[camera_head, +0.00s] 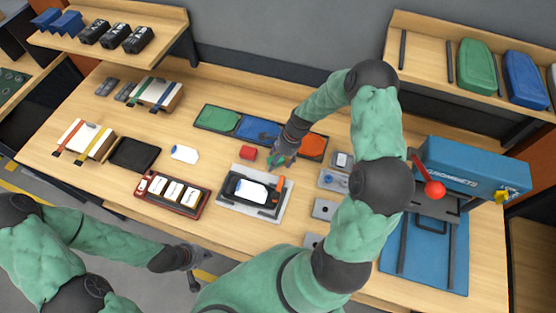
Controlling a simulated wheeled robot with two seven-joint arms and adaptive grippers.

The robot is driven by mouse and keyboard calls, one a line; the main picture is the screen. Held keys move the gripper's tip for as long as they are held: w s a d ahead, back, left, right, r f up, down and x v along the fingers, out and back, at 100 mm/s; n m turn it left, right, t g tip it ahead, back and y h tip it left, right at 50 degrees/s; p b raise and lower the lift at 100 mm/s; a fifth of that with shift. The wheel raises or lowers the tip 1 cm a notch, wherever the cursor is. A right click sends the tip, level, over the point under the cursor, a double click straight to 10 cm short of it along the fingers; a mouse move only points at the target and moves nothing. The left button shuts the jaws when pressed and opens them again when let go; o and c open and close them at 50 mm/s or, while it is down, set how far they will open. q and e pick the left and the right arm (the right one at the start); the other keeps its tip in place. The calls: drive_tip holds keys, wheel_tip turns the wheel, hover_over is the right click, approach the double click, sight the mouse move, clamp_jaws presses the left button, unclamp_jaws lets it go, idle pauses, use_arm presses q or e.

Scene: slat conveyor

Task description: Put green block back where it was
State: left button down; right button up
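My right gripper (280,161) points down over the table, just right of a small red block (248,153). A small green patch (284,157) shows at its fingers; it is too small to tell whether this is the green block in its grip. No separate green block shows elsewhere on the table. My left gripper (202,281) hangs in front of the table's front edge, with its fingers apart and nothing between them. Behind the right gripper lie a green tray (215,118), a blue tray (258,129) and an orange tray (313,146).
A grey plate with a black fixture (233,202) lies before the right gripper. A red-brown box (150,198) of white pieces and a white bottle-shaped piece (184,153) lie left. A blue press (465,168) stands right. My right arm hides part of the table.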

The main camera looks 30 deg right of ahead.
drive_tip(key=shift+r, duration=0.1)
drive_tip(key=shift+r, duration=0.2)
drive_tip(key=v, duration=1.1)
drive_tip(key=shift+d+r, duration=0.2)
drive_tip(key=shift+r, duration=0.15)
idle(0.7)
